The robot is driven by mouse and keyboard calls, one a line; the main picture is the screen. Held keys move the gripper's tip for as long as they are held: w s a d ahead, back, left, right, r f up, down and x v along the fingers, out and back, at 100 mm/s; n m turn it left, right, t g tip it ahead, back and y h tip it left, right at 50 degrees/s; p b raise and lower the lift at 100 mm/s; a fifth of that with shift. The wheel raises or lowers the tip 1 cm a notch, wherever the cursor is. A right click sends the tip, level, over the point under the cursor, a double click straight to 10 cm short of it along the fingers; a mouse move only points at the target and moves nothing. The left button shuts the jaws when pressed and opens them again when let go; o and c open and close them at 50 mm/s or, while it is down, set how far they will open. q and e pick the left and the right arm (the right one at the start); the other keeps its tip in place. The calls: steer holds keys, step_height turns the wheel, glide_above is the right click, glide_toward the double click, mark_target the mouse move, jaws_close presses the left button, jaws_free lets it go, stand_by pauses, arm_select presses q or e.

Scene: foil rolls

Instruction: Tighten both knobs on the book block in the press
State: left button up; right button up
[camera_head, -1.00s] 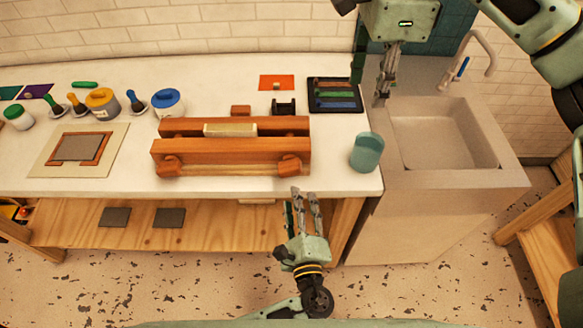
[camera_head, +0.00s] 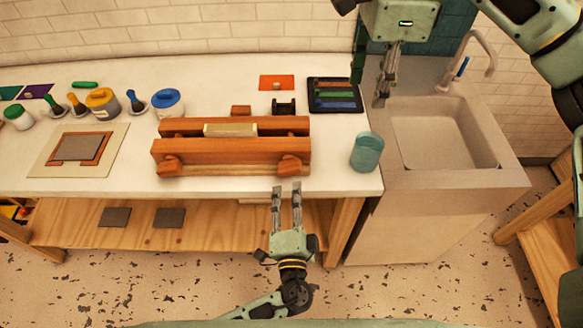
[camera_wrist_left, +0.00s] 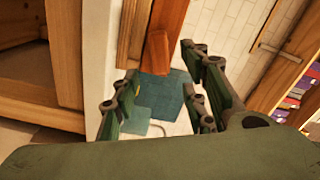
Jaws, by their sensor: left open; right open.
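The wooden press (camera_head: 225,150) stands on the bench near its front edge, with the pale book block (camera_head: 230,130) between its two beams. The left knob (camera_head: 169,166) and right knob (camera_head: 289,165) stick out from the front beam. My left gripper (camera_head: 286,190) is open and empty, just in front of and below the right knob, apart from it. In the left wrist view its open fingers (camera_wrist_left: 160,95) frame an orange-brown wooden part (camera_wrist_left: 156,52), which may be the right knob. My right gripper (camera_head: 382,100) is open by the sink, its fingers pointing down.
A teal cup (camera_head: 367,152) stands right of the press by the bench edge. Glue jars (camera_head: 167,103), brushes and a board (camera_head: 80,149) lie to the left. A black tray (camera_head: 335,95) lies behind. The sink (camera_head: 440,140) is at the right.

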mark_target(292, 174)
arm_select(q)
steer(key=w, duration=1)
jaws_close()
steer(key=shift+w+d+r+m, duration=0.1)
steer(key=shift+m, duration=2.7)
steer(key=shift+c, duration=0.3)
jaws_free()
steer(key=shift+o, duration=0.3)
